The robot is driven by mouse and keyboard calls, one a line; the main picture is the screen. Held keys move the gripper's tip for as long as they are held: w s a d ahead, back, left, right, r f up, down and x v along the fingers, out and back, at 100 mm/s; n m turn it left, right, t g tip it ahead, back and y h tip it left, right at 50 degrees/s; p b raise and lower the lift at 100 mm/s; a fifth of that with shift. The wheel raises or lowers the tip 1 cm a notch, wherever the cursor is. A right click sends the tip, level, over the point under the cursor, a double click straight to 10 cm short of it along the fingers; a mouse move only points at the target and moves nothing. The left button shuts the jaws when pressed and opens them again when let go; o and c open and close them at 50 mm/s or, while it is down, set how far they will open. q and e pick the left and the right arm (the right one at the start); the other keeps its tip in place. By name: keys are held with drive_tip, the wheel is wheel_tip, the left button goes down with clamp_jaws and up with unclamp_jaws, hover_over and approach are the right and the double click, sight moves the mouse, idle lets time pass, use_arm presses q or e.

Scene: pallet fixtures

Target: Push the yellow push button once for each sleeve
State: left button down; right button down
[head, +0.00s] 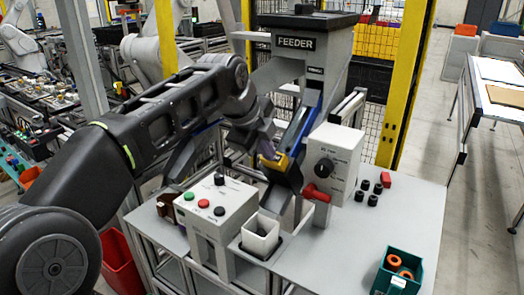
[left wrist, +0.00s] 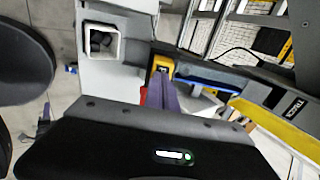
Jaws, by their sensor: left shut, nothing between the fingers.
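The yellow push button housing (head: 277,162) sits on the feeder's lower front, below the blue chute. It also shows in the left wrist view (left wrist: 161,63), just beyond my fingers. My left gripper (head: 266,149) is shut and empty, with its purple fingertips (left wrist: 160,93) close to the yellow housing. I cannot tell whether they touch it. Several short black cylinders (head: 372,200) stand on the right of the table, and orange rings (head: 393,262) lie in a green bin. I cannot tell which of these are the sleeves. My right gripper is not in view.
The feeder (head: 296,43) stands at the back. A white square holder (head: 260,235) stands in front; a control box (head: 217,208) with green and red buttons is left of it. A grey box with a black knob (head: 335,163) and a red part (head: 317,193) stand to the right. The right front table is mostly clear.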

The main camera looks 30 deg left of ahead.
use_arm(q)
drive_tip(key=v, duration=1)
drive_tip(key=shift+s+r+b, duration=0.15)
drive_tip(key=shift+r+b, duration=0.2)
drive_tip(key=shift+b, duration=0.05)
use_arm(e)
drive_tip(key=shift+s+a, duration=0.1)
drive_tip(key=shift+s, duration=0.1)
use_arm(q)
drive_tip(key=shift+a, duration=0.1)
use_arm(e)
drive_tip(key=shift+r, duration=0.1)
